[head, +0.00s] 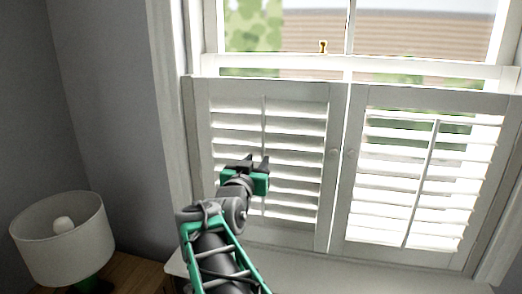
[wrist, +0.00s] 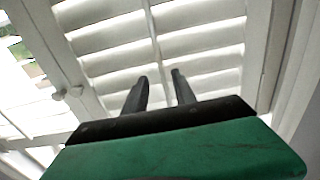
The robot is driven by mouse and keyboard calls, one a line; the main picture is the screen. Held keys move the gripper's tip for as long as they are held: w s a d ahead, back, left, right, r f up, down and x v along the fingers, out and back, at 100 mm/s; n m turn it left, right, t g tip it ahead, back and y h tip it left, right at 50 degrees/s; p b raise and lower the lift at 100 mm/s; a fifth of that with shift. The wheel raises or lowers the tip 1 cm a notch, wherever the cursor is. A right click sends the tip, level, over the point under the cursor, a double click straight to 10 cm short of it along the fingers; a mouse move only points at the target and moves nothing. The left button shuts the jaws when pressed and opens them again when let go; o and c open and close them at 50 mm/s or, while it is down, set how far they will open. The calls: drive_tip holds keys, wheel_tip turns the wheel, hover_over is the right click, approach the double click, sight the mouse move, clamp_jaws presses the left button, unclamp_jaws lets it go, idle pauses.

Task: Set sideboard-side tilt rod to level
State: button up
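The sideboard-side tilt rod (head: 264,118) is a thin white upright bar on the left shutter panel, nearest the sideboard (head: 135,272). Its slats (head: 295,142) are tilted and look mostly closed, with little of the outside showing. My gripper (head: 258,162) is in front of the middle of this panel, at the rod, and hides part of it. In the wrist view the two dark fingertips (wrist: 160,77) are apart, and the rod (wrist: 151,28) runs down toward the gap between them. Whether the fingers touch the rod cannot be told.
The right shutter panel has its own tilt rod (head: 421,182), leaning in the picture, with greenery visible between its slats. Small round knobs (head: 351,153) sit at the meeting stiles. A white-shaded lamp (head: 62,238) stands on the sideboard. A pale sill or ledge (head: 300,262) runs below the shutters.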

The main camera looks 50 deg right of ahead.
sight(263, 152)
drive_tip(key=p+x, duration=0.1)
drive_tip(key=x, duration=0.4)
drive_tip(key=shift+w+p, duration=0.1)
drive_tip(key=shift+p, duration=0.25)
drive_tip(key=shift+w+d+f, duration=0.1)
drive_tip(key=shift+w+d, duration=0.15)
drive_tip(key=shift+d, duration=0.25)
drive_tip(key=shift+c, duration=0.4)
clamp_jaws()
